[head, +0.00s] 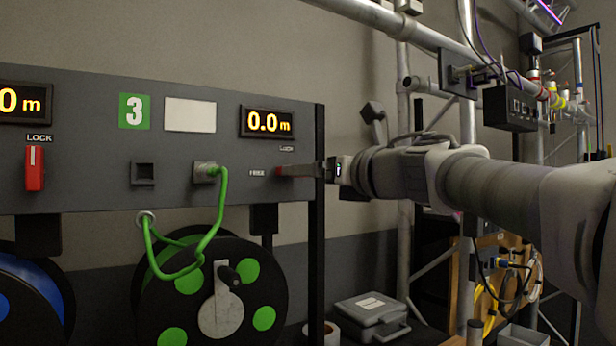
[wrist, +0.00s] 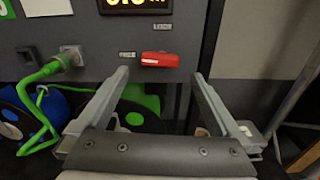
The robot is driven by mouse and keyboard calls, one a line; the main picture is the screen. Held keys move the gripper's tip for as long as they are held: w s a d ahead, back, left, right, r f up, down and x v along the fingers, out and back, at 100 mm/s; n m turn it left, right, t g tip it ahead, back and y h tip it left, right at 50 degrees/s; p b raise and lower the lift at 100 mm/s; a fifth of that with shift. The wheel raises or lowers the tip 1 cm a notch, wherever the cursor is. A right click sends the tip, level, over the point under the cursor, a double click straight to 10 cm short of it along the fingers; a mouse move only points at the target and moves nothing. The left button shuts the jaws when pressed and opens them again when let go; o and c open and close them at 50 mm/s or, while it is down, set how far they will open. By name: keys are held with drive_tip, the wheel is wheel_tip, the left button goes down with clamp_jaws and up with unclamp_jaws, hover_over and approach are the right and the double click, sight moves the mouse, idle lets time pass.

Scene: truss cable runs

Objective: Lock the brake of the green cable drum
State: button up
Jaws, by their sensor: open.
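The green drum (head: 208,292) hangs under the panel (head: 85,190) at the sign "3", its green cable (head: 221,195) plugged into a panel socket. Its red brake lever (wrist: 160,59) lies horizontal in the wrist view, beside the FREE label (wrist: 127,55) and below the LOCK label (wrist: 170,25). In the head view only a bit of the lever (head: 283,170) shows at the tip of my gripper (head: 305,170). In the wrist view the fingers of my gripper (wrist: 160,76) are wide apart, one on each side of the lever; contact is not visible.
At the left, another red lever (head: 34,168) stands vertical under its own LOCK label, above a blue drum (head: 30,295). A dark upright post (head: 317,270) edges the panel near my gripper. A grey case (head: 370,310) sits low, and metal truss tubes (head: 403,110) stand behind my arm.

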drive_tip(key=x, duration=0.7)
drive_tip(key=shift+w+a, duration=0.15)
drive_tip(key=shift+w, duration=0.05)
drive_tip(key=c, duration=1.3)
